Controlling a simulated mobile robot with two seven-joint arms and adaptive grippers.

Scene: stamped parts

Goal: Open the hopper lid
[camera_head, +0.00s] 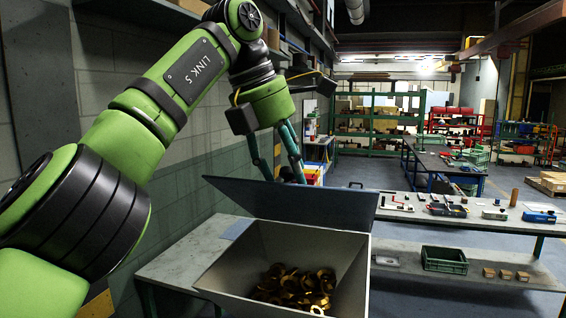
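The hopper (318,252) is a grey, open-topped bin on a table at the lower middle. Gold-coloured ring-like parts (293,285) lie in its bottom. Its dark grey lid (310,203) stands raised at the far side of the opening, so the inside shows. My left gripper (284,178) points down at the lid's upper edge, with its two teal fingers apart. The fingertips are partly hidden by the lid, and I cannot tell whether they touch it. Nothing shows between the fingers. My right gripper is not in view.
The hopper's table (180,262) has bare space left of the bin. A bench (480,222) with tools and small parts stands at the right, with a green crate (444,260) on its lower shelf. A block wall (120,60) runs close along the left.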

